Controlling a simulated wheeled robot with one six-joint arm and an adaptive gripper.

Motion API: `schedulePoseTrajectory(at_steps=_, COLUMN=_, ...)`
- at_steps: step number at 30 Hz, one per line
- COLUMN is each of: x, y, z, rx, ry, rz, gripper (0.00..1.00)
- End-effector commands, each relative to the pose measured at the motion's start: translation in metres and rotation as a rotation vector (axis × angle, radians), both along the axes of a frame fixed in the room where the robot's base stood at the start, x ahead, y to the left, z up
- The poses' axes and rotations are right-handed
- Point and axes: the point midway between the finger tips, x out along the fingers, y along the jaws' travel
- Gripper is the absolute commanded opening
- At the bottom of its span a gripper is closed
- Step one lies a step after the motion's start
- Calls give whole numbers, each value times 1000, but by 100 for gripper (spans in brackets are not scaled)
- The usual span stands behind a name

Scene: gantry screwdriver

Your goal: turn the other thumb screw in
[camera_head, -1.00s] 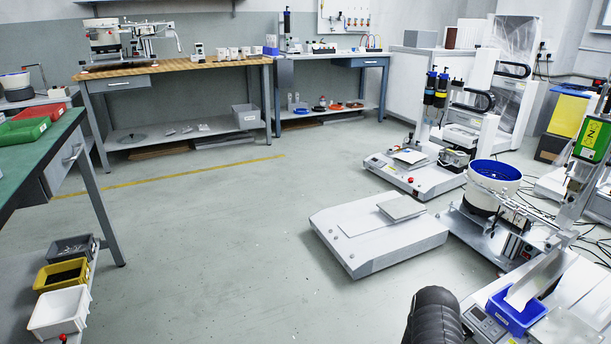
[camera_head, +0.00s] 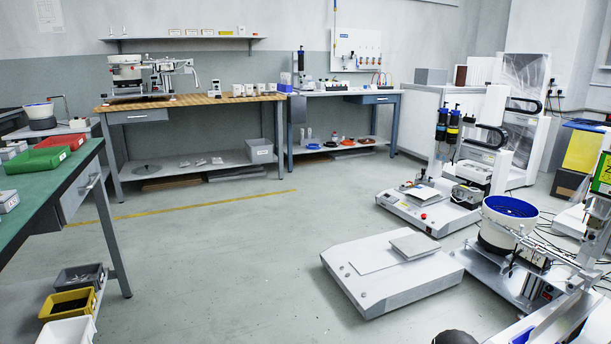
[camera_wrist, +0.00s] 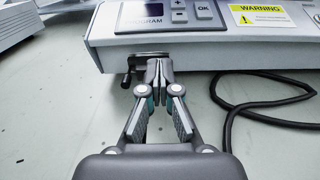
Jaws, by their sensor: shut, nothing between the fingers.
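In the wrist view, my gripper (camera_wrist: 158,69) is shut and empty, its fingertips together just below the front edge of a white machine base (camera_wrist: 228,53). Left of the fingertips, a small dark bent piece (camera_wrist: 128,74) hangs from a metal bracket under that edge. It may be a thumb screw, but its shape is too small to be sure. The fingertips cover the right end of the bracket. I cannot tell whether they touch anything there. My gripper is not in the head view, and no thumb screw can be made out there.
The base carries a control panel (camera_wrist: 177,14) and a yellow warning label (camera_wrist: 262,16). A black cable (camera_wrist: 232,115) loops on the floor at right. In the head view, gantry machines (camera_head: 435,205) and a blue-lined bowl feeder (camera_head: 510,208) stand at right. The middle floor is clear.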

Motion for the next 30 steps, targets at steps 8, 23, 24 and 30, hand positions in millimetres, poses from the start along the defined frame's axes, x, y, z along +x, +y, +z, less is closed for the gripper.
schedulePoseTrajectory(at_steps=8, x=-2, y=0, z=-3, rx=4, ry=4, rz=-1, gripper=0)
schedulePoseTrajectory(at_steps=23, x=-11, y=-4, z=-2, rx=5, ry=5, rz=-2, gripper=0)
schedulePoseTrajectory(at_steps=24, x=-12, y=-4, z=-2, rx=5, ry=5, rz=-2, gripper=0)
schedulePoseTrajectory(at_steps=30, x=-15, y=-5, z=-4, rx=6, ry=6, rz=-2, gripper=0)
